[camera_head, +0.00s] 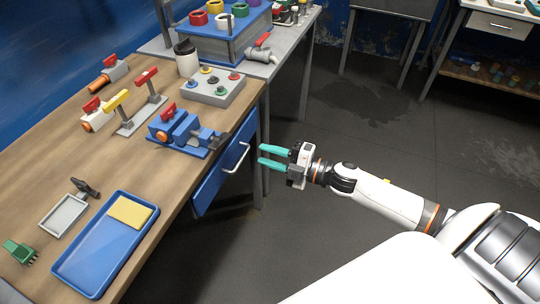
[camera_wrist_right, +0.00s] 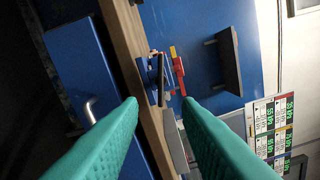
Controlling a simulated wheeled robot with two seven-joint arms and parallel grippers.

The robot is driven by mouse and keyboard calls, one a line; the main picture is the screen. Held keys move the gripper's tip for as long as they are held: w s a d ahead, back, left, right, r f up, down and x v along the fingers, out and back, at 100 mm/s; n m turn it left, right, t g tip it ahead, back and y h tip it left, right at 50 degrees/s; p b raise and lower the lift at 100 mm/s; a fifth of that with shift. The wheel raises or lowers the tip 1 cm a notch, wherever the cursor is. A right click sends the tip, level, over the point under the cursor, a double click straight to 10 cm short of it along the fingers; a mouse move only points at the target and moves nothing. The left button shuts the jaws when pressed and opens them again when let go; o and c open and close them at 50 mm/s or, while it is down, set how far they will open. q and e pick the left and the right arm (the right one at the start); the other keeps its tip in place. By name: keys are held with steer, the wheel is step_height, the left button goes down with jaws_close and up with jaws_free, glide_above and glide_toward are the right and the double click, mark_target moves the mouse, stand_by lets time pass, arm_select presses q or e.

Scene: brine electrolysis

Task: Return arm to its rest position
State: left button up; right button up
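My right gripper (camera_head: 274,157) has two green fingers and hangs in free air to the right of the workbench, near the blue drawer (camera_head: 226,166) with its grey handle. The fingers are apart with nothing between them. In the right wrist view the same gripper (camera_wrist_right: 160,108) shows its two fingers spread, with the bench edge and drawer beyond them. My right arm (camera_head: 392,199) stretches in from the right side of the head view. My left gripper is not in view.
The wooden bench (camera_head: 40,160) carries a blue tray (camera_head: 80,262) with a yellow sponge, a blue vise (camera_head: 180,130), a button box (camera_head: 213,87) and several valves. The drawer sticks out slightly from the bench front. The dark floor (camera_head: 330,120) right of the bench is clear.

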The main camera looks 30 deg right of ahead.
stand_by(0.3)
steer(key=s+d+f+m+g+h, duration=0.1)
steer(key=s+d+f+m+h, duration=0.25)
steer(key=f, duration=0.65)
steer(key=s+d+f+m+g+h, duration=0.1)
steer(key=s+d+f+m+h, duration=0.3)
steer(key=f, duration=0.6)
steer(key=s+d+f+m+g+h, duration=0.1)
steer(key=f+m+h, duration=0.1)
steer(key=f+m, duration=0.65)
steer(key=s+a+f+g+h, duration=0.25)
steer(key=s+f+g, duration=0.25)
steer(key=s+f, duration=0.95)
steer(key=s+a+f+m+g, duration=0.2)
steer(key=s+a+f, duration=0.2)
steer(key=s, duration=0.5)
steer(key=s+a+f+m+g+y, duration=0.1)
steer(key=s+a+f+m+g, duration=0.1)
steer(key=s, duration=0.6)
step_height(320, 180, down, 2)
steer(key=shift+s+a+g, duration=0.4)
steer(key=shift+a+g, duration=0.2)
steer(key=shift+a, duration=0.4)
